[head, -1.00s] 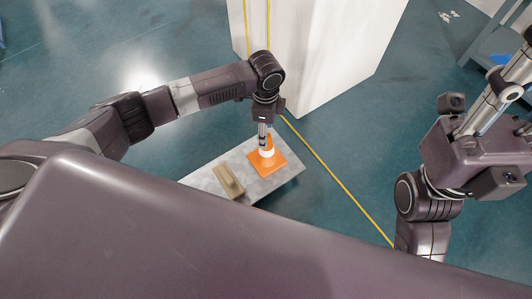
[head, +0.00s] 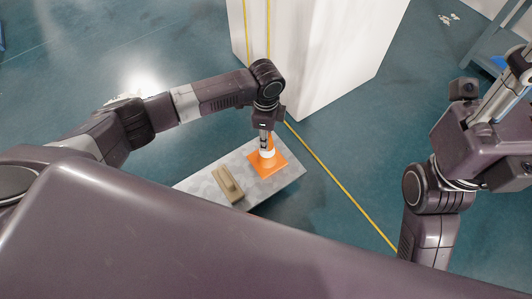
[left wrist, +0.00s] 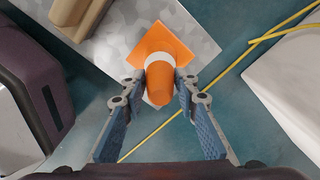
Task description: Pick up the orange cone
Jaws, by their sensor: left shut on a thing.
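The orange cone (head: 269,164) has a square base and a white band. It is over the grey metal surface (head: 206,184) in the head view; I cannot tell whether its base touches it. In the left wrist view the cone (left wrist: 159,80) lies between the fingertips with its tip toward the camera. My left gripper (head: 266,145) comes down from above and is shut on the cone's upper part; its fingers (left wrist: 158,84) sit on both sides of it. My right gripper is at the right edge of the head view, with its fingertips not clearly visible.
A tan block-like object (head: 228,184) lies on the grey surface left of the cone. A tall white block (head: 318,55) stands behind. A yellow line (head: 340,189) runs along the teal floor. A grey-blue frame (head: 490,52) stands at the far right.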

